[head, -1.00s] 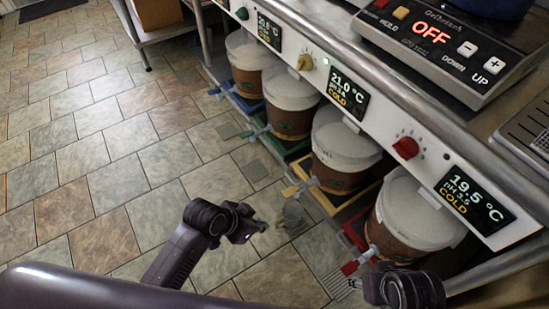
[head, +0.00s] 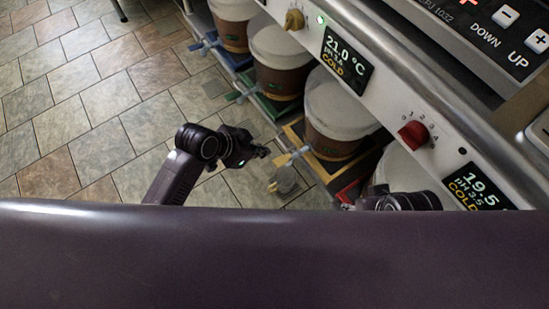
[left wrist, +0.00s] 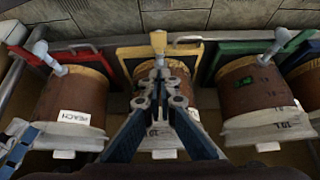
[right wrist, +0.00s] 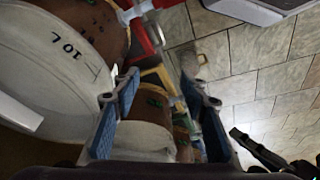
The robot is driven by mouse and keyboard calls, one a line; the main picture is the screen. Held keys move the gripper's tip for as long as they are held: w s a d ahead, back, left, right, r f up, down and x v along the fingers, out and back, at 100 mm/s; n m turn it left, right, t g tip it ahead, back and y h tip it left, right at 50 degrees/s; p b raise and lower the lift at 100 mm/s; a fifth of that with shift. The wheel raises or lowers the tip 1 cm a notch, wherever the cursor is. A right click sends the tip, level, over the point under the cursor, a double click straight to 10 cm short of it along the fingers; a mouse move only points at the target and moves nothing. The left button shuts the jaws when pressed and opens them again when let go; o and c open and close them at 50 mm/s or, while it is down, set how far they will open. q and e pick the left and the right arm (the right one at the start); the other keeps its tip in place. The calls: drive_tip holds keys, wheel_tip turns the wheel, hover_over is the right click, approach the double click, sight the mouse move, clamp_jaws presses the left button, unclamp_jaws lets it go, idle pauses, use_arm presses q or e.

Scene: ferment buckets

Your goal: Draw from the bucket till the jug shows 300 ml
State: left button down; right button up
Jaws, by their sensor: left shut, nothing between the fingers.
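Several lidded brown buckets stand in a row under the counter, each in a coloured tray with a tap at its front. The bucket in the yellow tray (head: 335,110) has a yellow-handled tap (head: 293,157); this tap also shows in the left wrist view (left wrist: 158,42). A small grey see-through jug (head: 286,181) is on the floor side below that tap; its level cannot be read. My left gripper (head: 262,153) is shut and empty, just left of the tap and above the jug. My right gripper (right wrist: 157,88) is open and empty beside the white-lidded buckets.
The red tray (head: 352,188) and its bucket are partly hidden by my right arm. The green tray (head: 270,103) lies beyond the yellow one. A counter front with a red knob (head: 413,135) and displays overhangs the buckets. Tiled floor (head: 85,130) at left is free.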

use_arm(q)
drive_tip(key=b+x, duration=0.1)
drive_tip(key=x, duration=0.3)
drive_tip(key=b, duration=0.3)
hover_over(280, 160)
drive_tip(key=s+a, duration=0.1)
wheel_tip(280, 160, down, 5)
drive_tip(key=shift+a+r, duration=0.1)
drive_tip(key=shift+r, duration=0.05)
drive_tip(key=f, duration=0.2)
drive_tip(key=f+b, duration=0.1)
drive_tip(key=shift+s+a, duration=0.2)
drive_tip(key=shift+a, duration=0.05)
use_arm(e)
drive_tip(key=w+a+r+t+y, duration=0.1)
drive_tip(key=w+a+r+t, duration=0.2)
drive_tip(key=w+r+t, duration=0.2)
drive_tip(key=w+a+r+t+y, duration=0.1)
drive_tip(key=w+a+r+t, duration=0.2)
drive_tip(key=w, duration=0.9)
drive_tip(key=shift+r+n+t+y, duration=0.3)
drive_tip(key=shift+r+t, duration=0.7)
drive_tip(key=shift+r, duration=0.35)
